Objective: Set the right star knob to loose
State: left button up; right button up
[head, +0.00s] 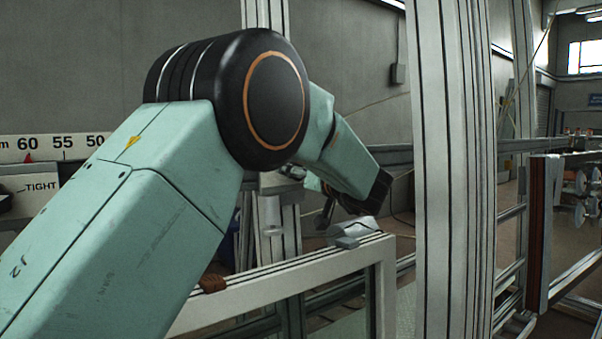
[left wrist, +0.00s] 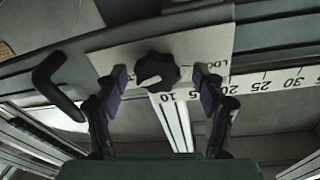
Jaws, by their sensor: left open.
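A black star knob (left wrist: 157,70) with a pale pointer mark sits on a light plate (left wrist: 205,46) in the left wrist view. The plate's right side carries a partly covered label starting "LOO". The pale mark points to the lower left. My left gripper (left wrist: 161,80) is open, with one purple-tipped finger on each side of the knob and gaps between. I cannot tell whether the fingers are level with it in depth. In the head view my left arm hides the knob. My right gripper is in neither view.
A black bent handle (left wrist: 55,86) stands left of the plate. A white scale (left wrist: 265,80) runs right of it. In the head view, another plate marked "TIGHT" (head: 40,188) shows at far left, and a tall aluminium post (head: 450,170) stands right of my arm.

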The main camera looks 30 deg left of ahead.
pick_arm(q)
jog(key=shift+d+r, duration=0.15)
jog(key=shift+d, duration=0.25)
jog(key=shift+c, duration=0.5)
jog(key=shift+a, duration=0.25)
jog(key=c, duration=0.4)
jog(key=shift+d, duration=0.1)
jog(key=c, duration=0.6)
jog(key=shift+c, duration=0.3)
